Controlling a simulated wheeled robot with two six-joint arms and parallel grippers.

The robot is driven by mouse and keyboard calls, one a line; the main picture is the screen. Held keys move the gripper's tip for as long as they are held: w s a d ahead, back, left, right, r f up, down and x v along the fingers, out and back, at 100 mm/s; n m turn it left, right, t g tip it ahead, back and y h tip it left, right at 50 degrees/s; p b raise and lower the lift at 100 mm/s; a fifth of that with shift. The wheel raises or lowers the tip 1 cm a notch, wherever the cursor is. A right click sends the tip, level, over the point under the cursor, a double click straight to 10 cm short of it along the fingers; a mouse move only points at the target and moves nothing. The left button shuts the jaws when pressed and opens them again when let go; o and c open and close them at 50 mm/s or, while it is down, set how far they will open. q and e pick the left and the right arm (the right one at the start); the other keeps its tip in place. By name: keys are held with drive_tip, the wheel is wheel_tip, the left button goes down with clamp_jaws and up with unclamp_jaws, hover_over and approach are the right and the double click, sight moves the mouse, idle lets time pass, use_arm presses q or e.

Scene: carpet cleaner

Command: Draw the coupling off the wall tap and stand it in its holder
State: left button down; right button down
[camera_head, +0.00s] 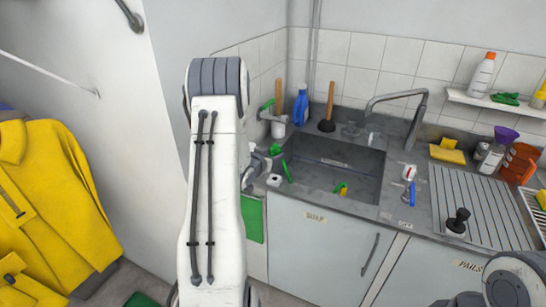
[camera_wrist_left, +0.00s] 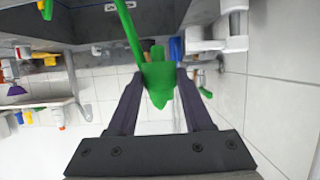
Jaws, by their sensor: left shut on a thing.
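The green coupling (camera_wrist_left: 158,78) is between the fingers of my left gripper (camera_wrist_left: 155,88), which is shut on it. A thin green hose (camera_wrist_left: 128,35) runs from it in the left wrist view. In the head view my left gripper (camera_head: 262,160) is at the sink's left edge, partly hidden by my arm, with green of the coupling (camera_head: 276,149) and hose (camera_head: 287,172) beside it.
The sink (camera_head: 335,172) lies right of my left gripper. A blue bottle (camera_head: 301,108) and a plunger (camera_head: 327,122) stand behind it. A curved faucet (camera_head: 410,95) rises at the back. A ribbed drainboard (camera_head: 480,205) with a black-knobbed plug (camera_head: 457,222) is at right.

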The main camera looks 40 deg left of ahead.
use_arm(q)
drive_tip(key=b, duration=0.5)
hover_over(272, 181)
drive_tip(key=shift+d+f, duration=0.1)
drive_tip(key=shift+f, duration=2.8)
drive_tip(key=shift+f+b, duration=1.5)
drive_tip(key=shift+f, duration=0.05)
drive_tip(key=shift+c, duration=1.2)
unclamp_jaws()
drive_tip(key=b+v, duration=0.1)
drive_tip(key=v, duration=0.9)
drive_tip(key=shift+s+r, duration=0.15)
drive_tip(key=shift+s, duration=0.05)
